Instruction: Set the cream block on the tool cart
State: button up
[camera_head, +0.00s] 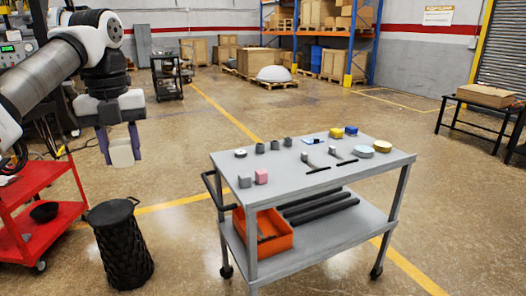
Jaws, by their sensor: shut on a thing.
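The cream block (122,152) is held between the two fingers of my gripper (120,146) at the upper left. My gripper is shut on it and points down, with the block in the air. The tool cart (313,208) stands to the right of my gripper, in the middle of the view. Its grey top holds several small items, with bare patches at the front and right. The block is apart from the cart.
A black basket (122,247) and a red cart (50,204) stand at left.

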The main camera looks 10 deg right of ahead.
aim_at(278, 176)
jog(key=i, duration=1.9)
